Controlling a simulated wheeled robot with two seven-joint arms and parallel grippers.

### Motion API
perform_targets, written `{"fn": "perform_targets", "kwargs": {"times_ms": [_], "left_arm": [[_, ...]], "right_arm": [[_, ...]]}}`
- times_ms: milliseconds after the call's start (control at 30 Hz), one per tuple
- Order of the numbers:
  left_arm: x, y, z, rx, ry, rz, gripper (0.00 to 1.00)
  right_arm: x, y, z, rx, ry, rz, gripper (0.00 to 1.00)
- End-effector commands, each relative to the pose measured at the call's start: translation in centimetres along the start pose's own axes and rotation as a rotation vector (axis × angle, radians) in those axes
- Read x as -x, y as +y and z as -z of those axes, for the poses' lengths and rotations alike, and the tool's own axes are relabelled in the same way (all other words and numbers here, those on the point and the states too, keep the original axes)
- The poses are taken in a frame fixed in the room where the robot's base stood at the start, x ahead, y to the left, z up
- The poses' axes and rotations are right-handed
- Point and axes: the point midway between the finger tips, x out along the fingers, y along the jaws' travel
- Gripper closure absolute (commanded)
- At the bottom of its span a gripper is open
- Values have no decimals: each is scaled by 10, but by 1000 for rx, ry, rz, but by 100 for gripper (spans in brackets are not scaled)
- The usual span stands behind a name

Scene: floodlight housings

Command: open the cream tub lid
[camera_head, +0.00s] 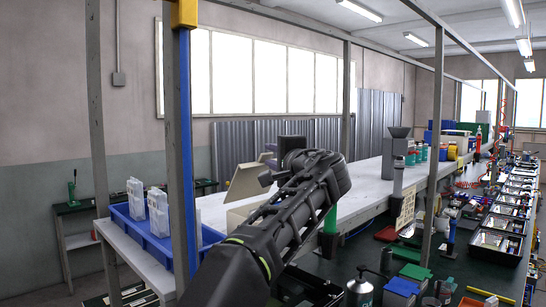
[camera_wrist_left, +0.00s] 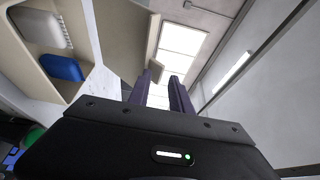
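The cream tub (camera_head: 238,215) stands on the white bench, partly hidden behind my left arm. Its lid (camera_head: 246,182) is raised and tilted in the head view. In the left wrist view the lid (camera_wrist_left: 122,38) rises beside the open tub (camera_wrist_left: 52,20), which holds a white item (camera_wrist_left: 45,27) and a blue item (camera_wrist_left: 62,68). My left gripper (camera_head: 267,166) is at the lid's upper edge. Its two fingers (camera_wrist_left: 161,92) stand apart, with a small flap of the lid just beyond their tips. I cannot tell whether they touch it. My right gripper is not in view.
A blue tray (camera_head: 150,238) with clear containers stands at the left, behind a blue-and-grey post (camera_head: 180,130). A grey hopper device (camera_head: 397,155) stands farther along the bench. A dark workbench with tools and cases runs along the right. The white bench beyond my arm has free room.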

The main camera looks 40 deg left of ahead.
Motion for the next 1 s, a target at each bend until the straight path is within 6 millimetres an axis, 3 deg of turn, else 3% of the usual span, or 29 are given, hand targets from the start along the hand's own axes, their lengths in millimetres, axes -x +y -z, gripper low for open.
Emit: {"fn": "perform_targets", "kwargs": {"times_ms": [267, 1000], "left_arm": [[4, -7, -2, 2, -1, -1, 71], [38, -52, -11, 2, 1, 0, 71]], "right_arm": [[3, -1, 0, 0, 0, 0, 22], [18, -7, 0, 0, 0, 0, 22]]}}
